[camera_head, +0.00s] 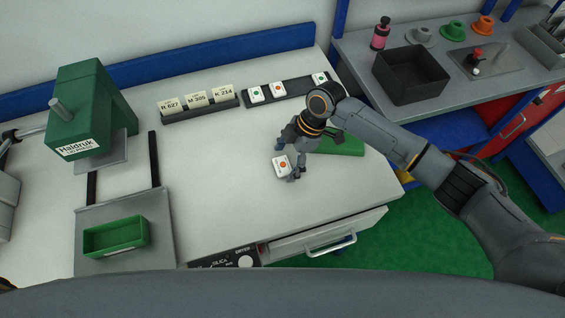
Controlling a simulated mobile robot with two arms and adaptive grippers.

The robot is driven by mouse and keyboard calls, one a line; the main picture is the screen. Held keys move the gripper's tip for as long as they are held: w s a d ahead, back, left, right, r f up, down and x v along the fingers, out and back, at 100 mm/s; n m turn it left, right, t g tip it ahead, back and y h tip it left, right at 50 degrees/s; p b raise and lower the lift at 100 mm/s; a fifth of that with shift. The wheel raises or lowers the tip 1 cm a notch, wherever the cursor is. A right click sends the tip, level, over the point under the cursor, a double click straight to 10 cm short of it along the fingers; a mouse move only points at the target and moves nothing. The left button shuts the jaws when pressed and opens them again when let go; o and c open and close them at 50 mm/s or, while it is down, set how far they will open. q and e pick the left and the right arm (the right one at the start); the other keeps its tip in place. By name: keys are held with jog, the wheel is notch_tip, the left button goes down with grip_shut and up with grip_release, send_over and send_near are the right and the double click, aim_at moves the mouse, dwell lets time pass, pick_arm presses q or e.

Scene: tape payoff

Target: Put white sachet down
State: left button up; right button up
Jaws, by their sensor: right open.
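A white sachet (282,166) with an orange-red mark sits on or just above the white bench top, near its front right; I cannot tell if it touches the bench. My right gripper (287,162) is at this sachet, with its fingers apart on either side of it, and the jaws are open. Part of the sachet's edge is hidden by a finger. More white sachets stand in a dark rack at the back, one with a green mark (255,94) and one with a red mark (279,90). My left gripper is not in view.
A green pad (345,146) lies behind my right gripper. A card holder (201,109) stands at the back. A green press (88,105) and a green tray (115,237) on a grey plate are at left. The bench middle is clear. A dark bin (411,76) stands on the right bench.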

jog(key=c, duration=1.3)
jog(key=shift+r, duration=0.15)
